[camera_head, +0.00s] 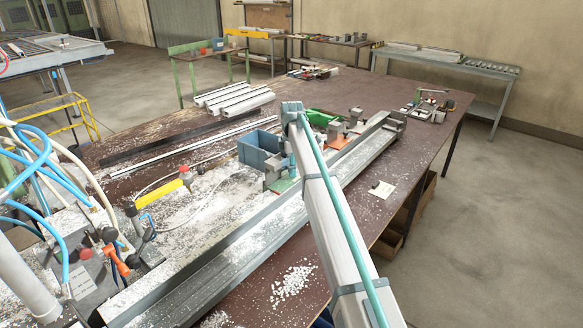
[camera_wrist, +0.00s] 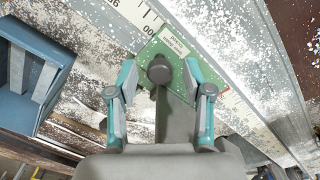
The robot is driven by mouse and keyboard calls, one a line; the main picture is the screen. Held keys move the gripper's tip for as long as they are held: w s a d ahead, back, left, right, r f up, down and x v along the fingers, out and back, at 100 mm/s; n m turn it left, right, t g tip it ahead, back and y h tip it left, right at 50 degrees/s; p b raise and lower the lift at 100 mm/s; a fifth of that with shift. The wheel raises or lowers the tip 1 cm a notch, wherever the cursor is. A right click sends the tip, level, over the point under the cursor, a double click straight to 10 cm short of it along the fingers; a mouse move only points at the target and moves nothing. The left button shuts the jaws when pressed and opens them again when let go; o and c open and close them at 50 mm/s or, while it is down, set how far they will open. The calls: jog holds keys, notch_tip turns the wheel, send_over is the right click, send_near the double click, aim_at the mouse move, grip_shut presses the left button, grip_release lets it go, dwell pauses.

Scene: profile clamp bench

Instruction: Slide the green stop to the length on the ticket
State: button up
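The green stop (camera_wrist: 175,38) sits on the scale rail in the wrist view, with a small label on its plate and a round grey knob (camera_wrist: 159,70) standing up from it. My gripper (camera_wrist: 160,80) is open, with one finger on either side of the knob and a visible gap to each. In the head view a green plate edge of the stop (camera_head: 283,186) shows beside my arm, which hides the gripper. The scale (camera_wrist: 130,12) carries printed numbers, only partly visible. A pale ticket (camera_head: 381,190) lies on the bench right of the rail; its writing is too small to read.
A blue bin (camera_head: 262,146) stands close left of the stop and also shows in the wrist view (camera_wrist: 30,75). An orange plate with a grey block (camera_head: 336,141) sits farther along the rail (camera_head: 215,275). White chips are scattered around. The bench right of the rail is mostly clear.

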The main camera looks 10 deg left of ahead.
grip_shut()
jog(key=s+a, duration=0.2)
jog(key=s, duration=0.2)
jog(key=s+a, duration=0.3)
jog(key=s, duration=0.1)
jog(key=s+a, duration=0.3)
jog(key=s, duration=0.1)
jog(key=shift+s+a+p, duration=0.1)
jog(key=shift+s+p, duration=0.2)
jog(key=shift+s, duration=0.05)
jog(key=shift+o, duration=0.6)
grip_release()
jog(key=shift+w, duration=0.1)
notch_tip(320, 180, up, 12)
